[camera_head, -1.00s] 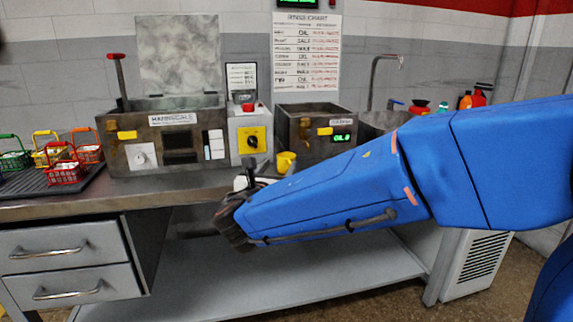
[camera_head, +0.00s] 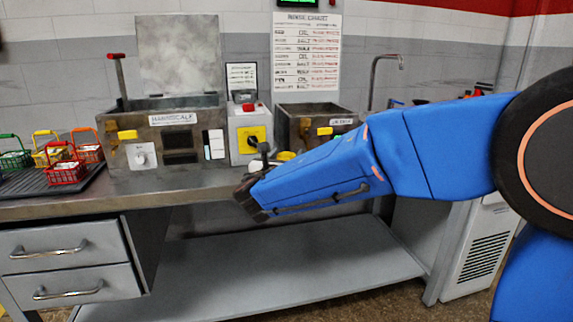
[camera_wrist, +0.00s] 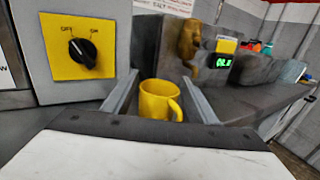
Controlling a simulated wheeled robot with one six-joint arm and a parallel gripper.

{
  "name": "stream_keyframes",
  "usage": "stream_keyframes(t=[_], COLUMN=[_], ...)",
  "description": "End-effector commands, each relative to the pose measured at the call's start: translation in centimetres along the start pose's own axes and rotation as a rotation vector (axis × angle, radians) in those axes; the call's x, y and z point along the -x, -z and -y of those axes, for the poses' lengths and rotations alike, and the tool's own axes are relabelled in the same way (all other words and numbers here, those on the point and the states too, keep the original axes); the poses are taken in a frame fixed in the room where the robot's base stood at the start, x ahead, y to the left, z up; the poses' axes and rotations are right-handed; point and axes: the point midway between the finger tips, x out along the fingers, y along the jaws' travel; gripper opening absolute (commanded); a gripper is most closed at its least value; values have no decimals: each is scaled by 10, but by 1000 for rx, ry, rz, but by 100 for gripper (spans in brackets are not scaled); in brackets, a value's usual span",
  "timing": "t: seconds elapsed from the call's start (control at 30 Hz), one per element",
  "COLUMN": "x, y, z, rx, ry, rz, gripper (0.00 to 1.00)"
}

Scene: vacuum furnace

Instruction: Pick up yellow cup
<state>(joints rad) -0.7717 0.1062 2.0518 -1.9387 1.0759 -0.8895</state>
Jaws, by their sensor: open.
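The yellow cup (camera_wrist: 157,100) stands upright on the metal counter in the wrist view, its handle toward the right. My gripper (camera_wrist: 160,95) is open, with one finger on each side of the cup in that view. I cannot tell whether either finger touches it.
A grey control box with a yellow switch plate (camera_head: 252,138) stands behind the cup. A metal tank (camera_head: 298,125) is to the right, with a digital display (camera_wrist: 222,60). Small coloured baskets (camera_head: 65,172) stand on a dark tray at the far left.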

Motion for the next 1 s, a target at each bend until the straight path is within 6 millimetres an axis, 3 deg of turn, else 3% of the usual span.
stream_keyframes(t=[0.13, 0.27, 0.3, 0.67, 0.77, 1.0], x=[0, 0, 0, 0, 0, 1], y=[0, 0, 0, -6, -17, -70], z=[0, 0, 0, 0, 0, 0], rx=[0, 0, 0, -2, -2, -6], ry=[0, 0, 0, 0, -1, -1], rz=[0, 0, 0, 0, 1, 2], gripper=[53, 22, 20, 20, 20, 20])
